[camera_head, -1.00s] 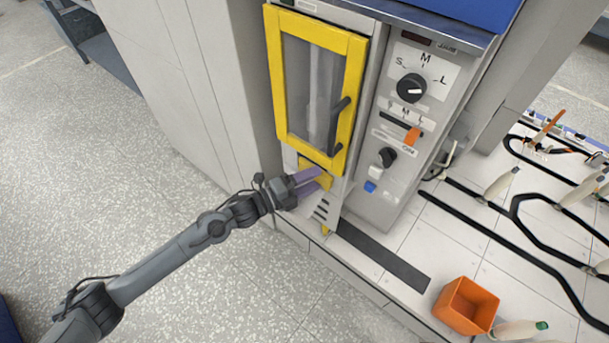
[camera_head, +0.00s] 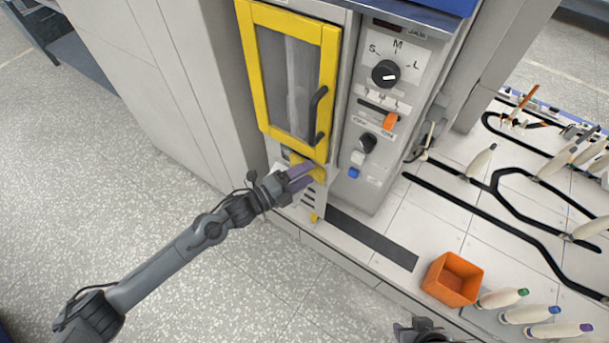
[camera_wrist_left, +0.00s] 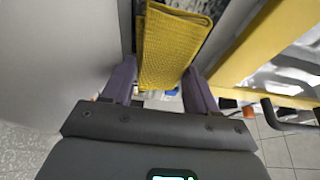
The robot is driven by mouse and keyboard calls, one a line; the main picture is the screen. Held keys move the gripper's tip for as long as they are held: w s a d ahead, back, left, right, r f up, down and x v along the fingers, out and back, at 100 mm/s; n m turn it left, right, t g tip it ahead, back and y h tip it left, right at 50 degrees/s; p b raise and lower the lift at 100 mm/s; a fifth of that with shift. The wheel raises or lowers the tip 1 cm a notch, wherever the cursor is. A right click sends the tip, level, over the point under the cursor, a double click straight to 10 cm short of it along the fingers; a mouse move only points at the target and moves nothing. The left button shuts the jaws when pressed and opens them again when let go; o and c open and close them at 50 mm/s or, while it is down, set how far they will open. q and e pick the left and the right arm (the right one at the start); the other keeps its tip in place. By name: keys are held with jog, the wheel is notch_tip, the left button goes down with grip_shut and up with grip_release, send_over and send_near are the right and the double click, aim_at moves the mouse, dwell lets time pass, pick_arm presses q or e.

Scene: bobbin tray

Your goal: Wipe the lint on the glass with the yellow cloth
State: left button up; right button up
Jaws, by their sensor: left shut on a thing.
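The yellow cloth (camera_wrist_left: 172,45) hangs folded between the purple fingers of my left gripper (camera_wrist_left: 158,85) in the left wrist view. In the head view, my left gripper (camera_head: 309,176) is shut on the cloth (camera_head: 319,171), just below the yellow-framed door. The door's glass (camera_head: 288,85) is a tall pane, and the cloth is below it. A dark speckled strip shows behind the cloth in the left wrist view. I cannot make out lint on the glass.
A black handle (camera_head: 317,115) sticks out at the door's right side. The control panel (camera_head: 392,70) has knobs and an orange lever. An orange bin (camera_head: 452,279) and several bobbins (camera_head: 528,314) lie at the lower right. Open floor is at the left.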

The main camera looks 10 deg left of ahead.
aim_at(288, 153)
pick_arm(q)
jog(key=shift+w+a, duration=0.3)
jog(key=shift+a, duration=0.35)
jog(key=shift+w+a, duration=0.3)
jog(key=shift+a, duration=0.3)
jog(key=shift+w+a+b, duration=0.15)
jog(key=shift+w+a, duration=0.15)
jog(key=shift+a, duration=0.4)
jog(key=shift+w+a+b, duration=0.2)
jog(key=shift+w+a, duration=0.1)
jog(key=shift+a, duration=0.4)
jog(key=shift+w+a+b, duration=0.15)
jog(key=shift+w+a, duration=0.15)
jog(key=shift+a, duration=0.4)
jog(key=shift+w+a, duration=0.2)
jog(key=shift+a, duration=0.25)
jog(key=shift+w+a, duration=0.2)
jog(key=shift+a, duration=0.25)
jog(key=shift+s+d, duration=0.1)
jog(key=shift+r, duration=0.1)
jog(key=shift+s+a+r+p, duration=0.1)
jog(key=shift+s+a+p, duration=0.25)
jog(key=shift+s+p, duration=0.15)
jog(key=s+p, duration=0.1)
jog(key=s+a+p, duration=0.1)
jog(key=s, duration=0.1)
jog(key=shift+s+a, duration=0.15)
jog(key=shift+s+a+p, duration=0.25)
jog(key=shift+s+p, duration=0.1)
jog(key=shift+s, duration=0.25)
